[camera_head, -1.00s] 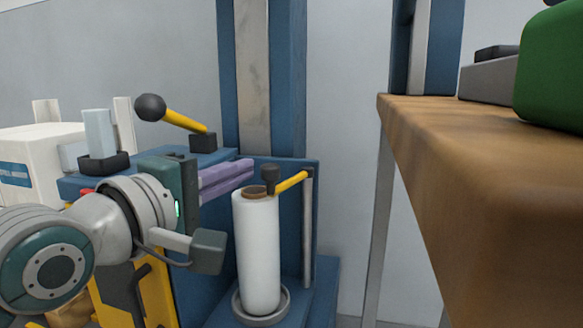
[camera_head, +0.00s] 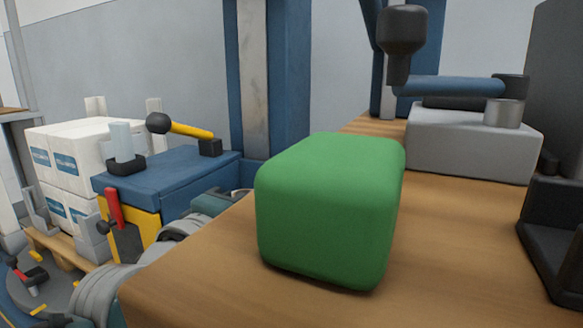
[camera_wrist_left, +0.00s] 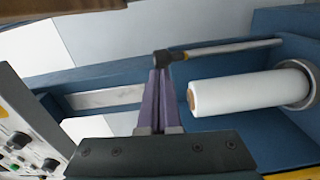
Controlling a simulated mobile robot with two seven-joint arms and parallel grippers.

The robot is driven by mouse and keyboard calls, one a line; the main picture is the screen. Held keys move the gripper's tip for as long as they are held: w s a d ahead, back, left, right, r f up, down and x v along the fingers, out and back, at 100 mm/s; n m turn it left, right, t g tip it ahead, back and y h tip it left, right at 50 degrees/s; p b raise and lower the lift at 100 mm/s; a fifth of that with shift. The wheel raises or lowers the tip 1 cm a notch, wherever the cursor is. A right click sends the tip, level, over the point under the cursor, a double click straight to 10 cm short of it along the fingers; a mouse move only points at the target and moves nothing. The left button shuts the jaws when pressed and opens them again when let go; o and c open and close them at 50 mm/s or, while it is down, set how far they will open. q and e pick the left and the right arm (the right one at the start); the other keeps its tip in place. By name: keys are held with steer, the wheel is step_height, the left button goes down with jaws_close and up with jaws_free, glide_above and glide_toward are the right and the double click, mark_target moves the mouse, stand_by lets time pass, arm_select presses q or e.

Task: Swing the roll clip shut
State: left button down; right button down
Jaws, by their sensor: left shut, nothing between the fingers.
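In the head view, the bench hides the roll, the clip and the left fingertips. My right gripper is not in view.
A green block (camera_head: 330,210) and a grey device (camera_head: 470,145) with a blue handle stand on the wooden bench (camera_head: 200,285). A dark bracket (camera_head: 555,240) is at the bench's right. A blue machine (camera_head: 165,185) with a yellow, black-knobbed lever and stacked white boxes (camera_head: 62,150) stand left.

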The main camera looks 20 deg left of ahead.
arm_select(q)
steer(key=shift+d+p, duration=0.35)
steer(key=shift+d, duration=0.9)
steer(key=shift+d, duration=0.1)
steer(key=shift+d, duration=0.15)
